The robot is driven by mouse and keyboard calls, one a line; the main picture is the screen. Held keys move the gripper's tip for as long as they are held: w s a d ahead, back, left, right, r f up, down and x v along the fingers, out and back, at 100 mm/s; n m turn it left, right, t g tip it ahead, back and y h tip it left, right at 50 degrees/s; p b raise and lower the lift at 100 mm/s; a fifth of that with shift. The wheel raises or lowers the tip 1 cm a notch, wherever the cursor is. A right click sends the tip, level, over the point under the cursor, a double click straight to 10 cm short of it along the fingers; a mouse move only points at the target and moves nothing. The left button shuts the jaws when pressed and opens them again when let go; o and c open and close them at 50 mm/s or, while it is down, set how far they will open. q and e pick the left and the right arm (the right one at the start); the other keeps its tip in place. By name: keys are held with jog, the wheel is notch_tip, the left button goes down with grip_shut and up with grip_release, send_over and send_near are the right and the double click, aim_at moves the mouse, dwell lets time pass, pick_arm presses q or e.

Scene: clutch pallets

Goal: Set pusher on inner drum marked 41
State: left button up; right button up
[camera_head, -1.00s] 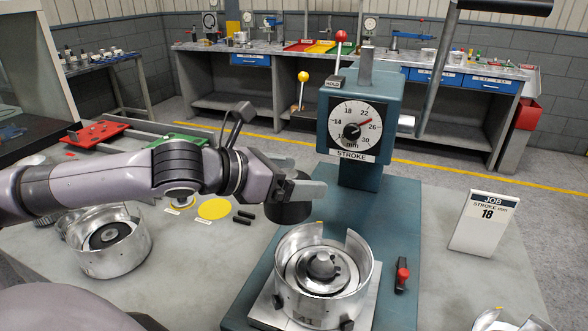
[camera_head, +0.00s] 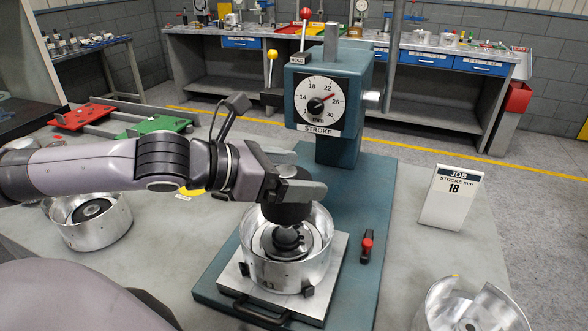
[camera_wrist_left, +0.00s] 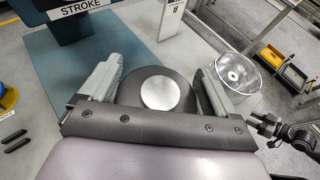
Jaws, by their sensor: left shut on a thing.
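My left gripper (camera_head: 300,187) is shut on the pusher (camera_head: 285,213), a dark round piece with a pale disc on top. In the left wrist view, the pusher (camera_wrist_left: 160,92) sits between the two fingers. The silver drum (camera_head: 300,280) stands on a square plate (camera_head: 335,262) under the press, with a small number on its front that looks like 41. The pusher is upright over the back part of the drum's opening, above its dark central hub (camera_head: 286,240). Whether they touch is unclear.
The press with the STROKE dial (camera_head: 318,105) stands just behind. A JOB card (camera_head: 452,197) reads stroke 18 mm. Other silver drums stand at left (camera_head: 95,228) and front right (camera_head: 440,310).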

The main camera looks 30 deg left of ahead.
pick_arm(q)
jog(key=shift+f+b, duration=0.3)
jog(key=shift+f, duration=0.35)
notch_tip(320, 180, down, 4)
jog(key=b, duration=0.4)
jog(key=shift+r, duration=0.15)
jog(key=shift+f, duration=0.75)
jog(key=shift+p, duration=0.55)
jog(key=shift+f, duration=0.25)
dwell(0.7)
jog(key=o, duration=1.1)
jog(key=shift+f, duration=0.1)
